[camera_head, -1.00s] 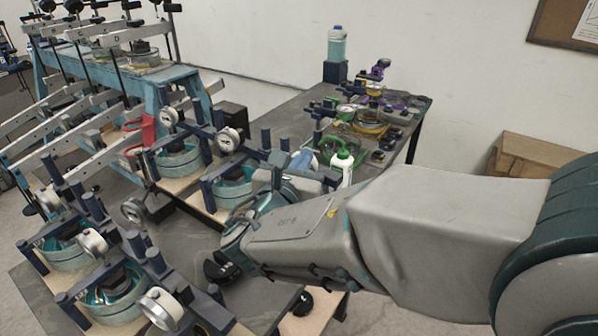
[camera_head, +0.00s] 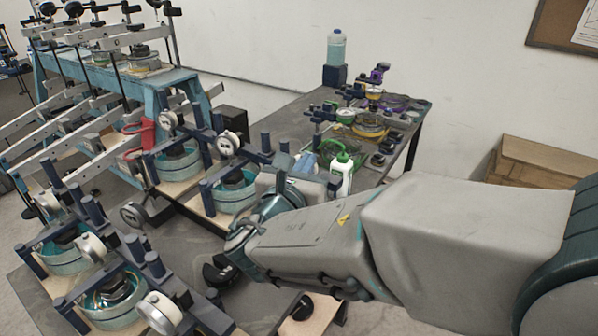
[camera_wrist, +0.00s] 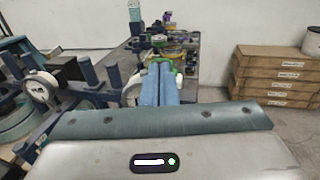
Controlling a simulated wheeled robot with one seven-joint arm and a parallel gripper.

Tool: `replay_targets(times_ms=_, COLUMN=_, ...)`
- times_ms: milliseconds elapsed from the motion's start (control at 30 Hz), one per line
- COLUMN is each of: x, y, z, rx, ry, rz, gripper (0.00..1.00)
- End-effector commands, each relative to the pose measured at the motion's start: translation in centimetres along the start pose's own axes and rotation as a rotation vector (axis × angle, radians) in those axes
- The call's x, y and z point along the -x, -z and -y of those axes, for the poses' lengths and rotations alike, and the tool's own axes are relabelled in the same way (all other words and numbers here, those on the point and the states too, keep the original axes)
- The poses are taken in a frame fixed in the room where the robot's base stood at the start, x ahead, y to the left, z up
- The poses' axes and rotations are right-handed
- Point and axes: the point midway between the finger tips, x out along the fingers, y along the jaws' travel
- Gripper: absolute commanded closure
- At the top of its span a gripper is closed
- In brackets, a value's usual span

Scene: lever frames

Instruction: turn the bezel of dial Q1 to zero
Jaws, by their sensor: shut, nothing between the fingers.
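Several round white-faced dials stand on dark blue post frames. One dial (camera_head: 228,144) is at the back of the row, another (camera_head: 92,248) is at the left, and another (camera_head: 160,312) is at the front. I cannot read which is Q1. In the wrist view, a dial (camera_wrist: 40,88) shows at the left and another pale dial (camera_wrist: 133,87) shows just left of my fingers. My gripper (camera_wrist: 159,72) is shut and empty, its two blue fingers together. In the head view, its blue fingers (camera_head: 304,163) show past my wrist, right of the dial row, with no dial visibly touched.
A white bottle with a green top (camera_head: 341,172) stands close beyond my fingers. A dark table (camera_head: 285,112) behind holds several small coloured devices. A blue bench with lever arms (camera_head: 165,88) fills the back left. Cardboard boxes (camera_head: 540,165) are at the right by the wall.

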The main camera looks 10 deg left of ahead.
Motion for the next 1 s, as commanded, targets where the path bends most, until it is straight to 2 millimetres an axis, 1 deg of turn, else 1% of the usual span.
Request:
replay_targets(times_ms=133, x=0.7, y=-0.2, z=0.0, rx=-0.001, ry=-0.001, rz=0.003, gripper=1.0)
replay_targets(times_ms=500, x=5.0, y=-0.3, z=0.0, rx=-0.003, ry=0.0, rz=0.004, gripper=1.0)
replay_targets(times_ms=600, x=5.7, y=-0.3, z=0.1, rx=-0.003, ry=0.002, rz=0.004, gripper=1.0)
replay_targets(times_ms=733, x=6.0, y=-0.2, z=0.1, rx=-0.003, ry=0.002, rz=0.004, gripper=1.0)
replay_targets(times_ms=1000, x=5.8, y=-0.2, z=0.2, rx=-0.003, ry=0.008, rz=0.004, gripper=1.0)
